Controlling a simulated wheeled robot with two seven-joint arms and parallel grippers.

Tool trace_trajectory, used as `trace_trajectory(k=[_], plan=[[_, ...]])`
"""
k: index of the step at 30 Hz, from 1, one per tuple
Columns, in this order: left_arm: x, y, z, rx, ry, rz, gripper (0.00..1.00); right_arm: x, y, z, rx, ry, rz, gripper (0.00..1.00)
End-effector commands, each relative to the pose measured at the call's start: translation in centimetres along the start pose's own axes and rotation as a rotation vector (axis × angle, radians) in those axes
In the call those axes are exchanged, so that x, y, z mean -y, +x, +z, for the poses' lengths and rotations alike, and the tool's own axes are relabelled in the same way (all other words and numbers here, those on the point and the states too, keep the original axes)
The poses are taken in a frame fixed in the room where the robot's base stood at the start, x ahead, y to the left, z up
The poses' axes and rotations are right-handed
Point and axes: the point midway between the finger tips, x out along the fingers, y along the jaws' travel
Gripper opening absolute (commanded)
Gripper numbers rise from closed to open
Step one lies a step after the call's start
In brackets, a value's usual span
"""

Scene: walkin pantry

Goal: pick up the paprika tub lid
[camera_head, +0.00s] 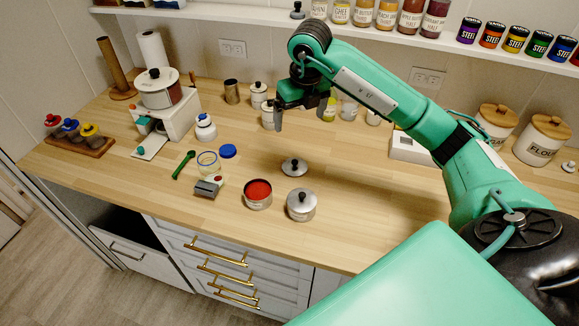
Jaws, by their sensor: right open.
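An open metal tub (258,194) with red powder in it, which looks like the paprika tub, stands near the front edge of the counter. A silver lid with a black knob (294,168) lies flat on the counter behind and right of it; it looks like the paprika tub lid. My right gripper (300,117) is open and empty, fingers pointing down, above and behind the lid and apart from it. My left gripper is not in view.
A similar silver tub with its lid on (301,206) stands just right of the red tub. An open glass jar (207,161), a blue lid (228,151), a green spoon (184,164) and a small grey-white item (208,187) lie to the left. Canisters line the back; counter right of the lid is clear.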

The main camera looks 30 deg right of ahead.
Motion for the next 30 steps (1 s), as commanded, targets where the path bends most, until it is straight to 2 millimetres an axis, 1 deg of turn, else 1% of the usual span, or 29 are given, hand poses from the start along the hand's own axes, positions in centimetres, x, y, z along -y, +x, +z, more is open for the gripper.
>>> trace_trajectory(k=[1,5,8,12,16,19,24,27,30], plan=[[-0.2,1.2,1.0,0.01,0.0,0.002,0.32,0.0,1.3,-0.2,0.0,0.0,0.0,0.95],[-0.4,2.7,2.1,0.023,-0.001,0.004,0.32,0.0,2.8,-0.4,0.0,0.0,0.001,0.95],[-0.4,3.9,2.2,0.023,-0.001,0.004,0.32,0.0,4.1,-0.6,0.0,0.0,0.001,0.95],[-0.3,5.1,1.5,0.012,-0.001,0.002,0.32,0.0,5.2,-0.8,0.0,0.0,0.001,0.95],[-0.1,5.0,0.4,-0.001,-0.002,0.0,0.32,0.0,6.0,-0.8,-0.002,0.0,0.001,0.95],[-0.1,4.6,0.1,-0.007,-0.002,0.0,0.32,0.0,7.5,-0.8,-0.005,0.001,0.001,0.95],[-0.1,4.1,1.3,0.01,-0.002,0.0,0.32,0.0,10.9,-0.8,-0.005,0.001,0.001,0.95],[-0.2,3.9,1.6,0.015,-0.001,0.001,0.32,0.0,12.4,-0.8,-0.003,0.0,0.002,0.95],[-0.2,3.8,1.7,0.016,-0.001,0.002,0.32,0.0,13.4,-0.8,-0.002,0.0,0.001,0.95]])
